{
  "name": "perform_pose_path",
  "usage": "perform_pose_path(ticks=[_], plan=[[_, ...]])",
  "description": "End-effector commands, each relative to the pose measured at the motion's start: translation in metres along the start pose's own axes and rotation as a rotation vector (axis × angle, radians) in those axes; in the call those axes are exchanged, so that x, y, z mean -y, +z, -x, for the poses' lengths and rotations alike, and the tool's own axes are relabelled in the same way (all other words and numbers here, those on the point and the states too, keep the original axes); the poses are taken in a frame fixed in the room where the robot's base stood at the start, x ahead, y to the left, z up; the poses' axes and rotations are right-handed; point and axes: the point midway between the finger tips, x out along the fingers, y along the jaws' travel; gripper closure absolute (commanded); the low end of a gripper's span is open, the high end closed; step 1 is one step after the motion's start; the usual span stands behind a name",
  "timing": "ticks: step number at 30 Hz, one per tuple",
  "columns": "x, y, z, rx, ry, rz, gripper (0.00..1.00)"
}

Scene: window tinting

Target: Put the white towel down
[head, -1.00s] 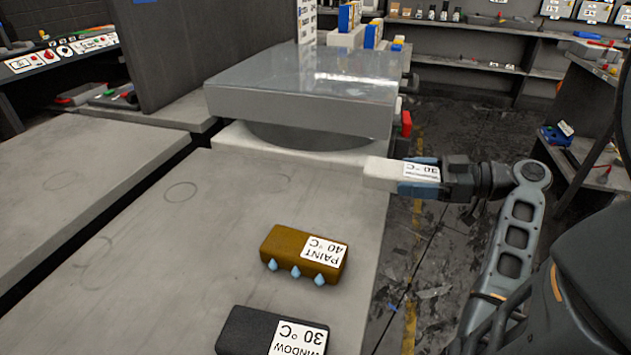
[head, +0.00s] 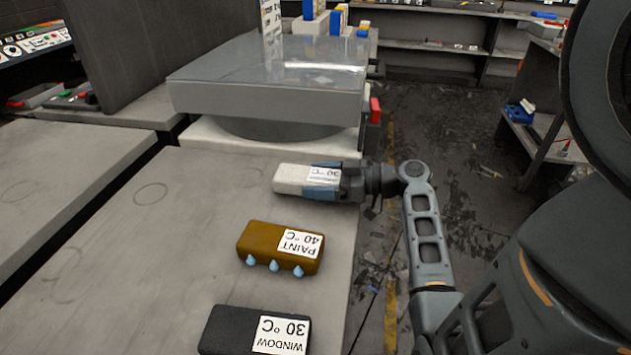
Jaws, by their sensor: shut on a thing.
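The white towel (head: 291,178) is a small white block with a label reading 30 °C. My gripper (head: 325,181) is shut on its right part, coming in from the right. The towel is over the far right part of the grey table (head: 150,240), just in front of the machine. I cannot tell whether its underside touches the table top. The gripper's fingers hide part of the towel.
A brown PAINT 40 °C block (head: 268,245) with blue drops lies in front of the towel. A black WINDOW 30 °C block (head: 228,328) lies nearer. A grey glass-topped machine (head: 265,105) stands behind. The table's left part is clear.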

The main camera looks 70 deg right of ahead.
Motion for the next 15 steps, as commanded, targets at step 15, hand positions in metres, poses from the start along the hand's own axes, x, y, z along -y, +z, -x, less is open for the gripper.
perform_pose_path(ticks=[15], plan=[[-0.0006, 0.0111, -0.01, -0.001, 0.002, 0.001, 0.6]])
